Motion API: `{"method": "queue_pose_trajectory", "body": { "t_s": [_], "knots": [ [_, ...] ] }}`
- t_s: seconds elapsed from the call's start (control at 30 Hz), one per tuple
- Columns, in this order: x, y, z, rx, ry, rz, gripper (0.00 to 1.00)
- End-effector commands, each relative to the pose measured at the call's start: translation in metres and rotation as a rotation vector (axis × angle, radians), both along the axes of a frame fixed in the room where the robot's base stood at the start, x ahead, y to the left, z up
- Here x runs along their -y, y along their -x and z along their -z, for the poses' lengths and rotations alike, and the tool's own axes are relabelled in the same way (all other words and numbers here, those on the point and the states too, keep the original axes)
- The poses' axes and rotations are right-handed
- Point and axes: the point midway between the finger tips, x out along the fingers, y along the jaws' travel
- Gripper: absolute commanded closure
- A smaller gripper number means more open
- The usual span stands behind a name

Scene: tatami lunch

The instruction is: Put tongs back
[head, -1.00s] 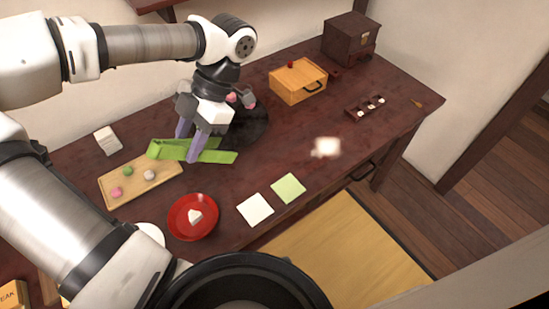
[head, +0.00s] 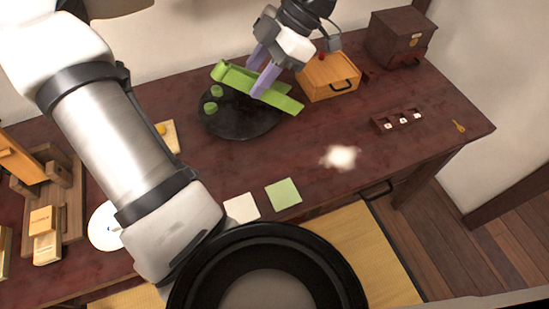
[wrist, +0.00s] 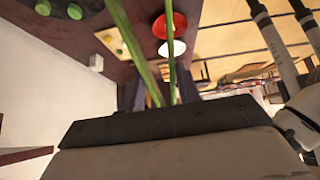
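Green tongs (head: 278,96) are between the purple fingers of my gripper (head: 262,75), which is shut on them. In the wrist view the tongs (wrist: 136,45) show as two long green arms running from between the fingers. Two small green sweets, one (head: 215,91) and another (head: 210,107), sit on the plate's left side. I cannot tell whether the tongs touch the plate.
A wooden box with a handle (head: 328,78) stands close right of my gripper, with a dark chest (head: 400,38) behind. A small dark tray (head: 382,125) holds white pieces. White (head: 241,207) and green (head: 283,194) squares lie in front. My arm hides much of the left side.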

Motion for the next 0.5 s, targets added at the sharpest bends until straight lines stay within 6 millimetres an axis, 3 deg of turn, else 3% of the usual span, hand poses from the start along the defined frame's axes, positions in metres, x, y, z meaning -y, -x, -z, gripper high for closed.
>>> {"method": "queue_pose_trajectory", "body": {
  "t_s": [0.17,0.5],
  "knots": [
    [0.001,0.000,0.016,-0.001,-0.001,0.002,0.69],
    [0.002,0.001,0.091,-0.008,0.005,0.006,0.69]
  ]
}}
